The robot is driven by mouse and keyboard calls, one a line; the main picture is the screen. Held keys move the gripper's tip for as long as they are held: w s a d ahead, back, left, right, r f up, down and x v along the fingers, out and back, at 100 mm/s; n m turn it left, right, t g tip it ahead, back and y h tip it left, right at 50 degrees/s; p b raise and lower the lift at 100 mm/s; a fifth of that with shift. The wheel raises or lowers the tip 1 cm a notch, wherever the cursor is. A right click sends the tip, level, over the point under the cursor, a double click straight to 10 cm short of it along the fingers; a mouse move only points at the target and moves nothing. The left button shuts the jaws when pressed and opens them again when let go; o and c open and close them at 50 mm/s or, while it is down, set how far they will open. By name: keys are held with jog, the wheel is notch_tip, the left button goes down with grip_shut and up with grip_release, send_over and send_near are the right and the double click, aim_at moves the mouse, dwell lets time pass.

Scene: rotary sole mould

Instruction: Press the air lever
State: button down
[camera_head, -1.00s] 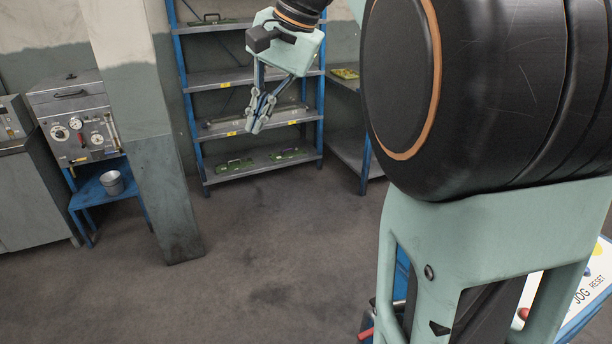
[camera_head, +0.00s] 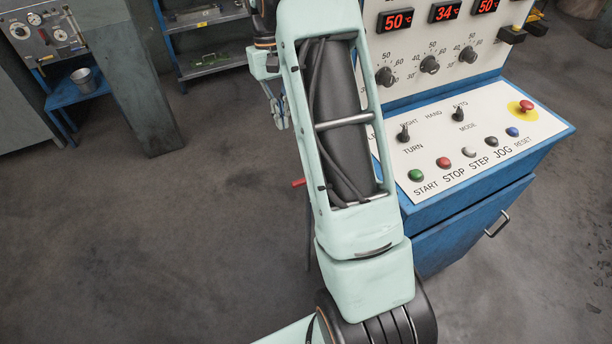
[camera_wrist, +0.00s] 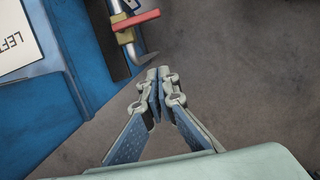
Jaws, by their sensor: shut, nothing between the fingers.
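The air lever (camera_wrist: 136,20) is a red bar across a brass fitting on a silver pipe, beside the blue cabinet (camera_wrist: 60,62), in the wrist view. In the head view its red end (camera_head: 298,183) sticks out to the left from behind my arm; the rest of it is hidden. My gripper (camera_wrist: 158,75) is shut and empty. In the wrist view its fingertips are below and right of the lever, apart from it, with the floor behind them. In the head view my gripper (camera_head: 280,120) shows partly behind my arm, above the lever's end.
The control panel (camera_head: 545,124) with buttons and knobs tops the blue cabinet, right of my arm. A pillar (camera_head: 135,85), a shelf rack (camera_head: 212,68) and a blue stand (camera_head: 60,98) with a metal bucket (camera_head: 86,80) stand farther back. The floor on the left is clear.

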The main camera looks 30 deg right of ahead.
jog(key=shift+s+d+f, duration=0.2)
jog(key=shift+s+f, duration=0.05)
jog(key=shift+f, duration=0.2)
jog(key=shift+s+d+f, duration=0.15)
jog(key=shift+s+f, duration=0.05)
jog(key=shift+f, duration=0.25)
jog(key=s+f, duration=0.6)
jog(key=f, duration=0.3)
jog(key=shift+s+f+p, duration=0.25)
jog(key=shift+f+p, duration=0.05)
jog(key=shift+f, duration=0.05)
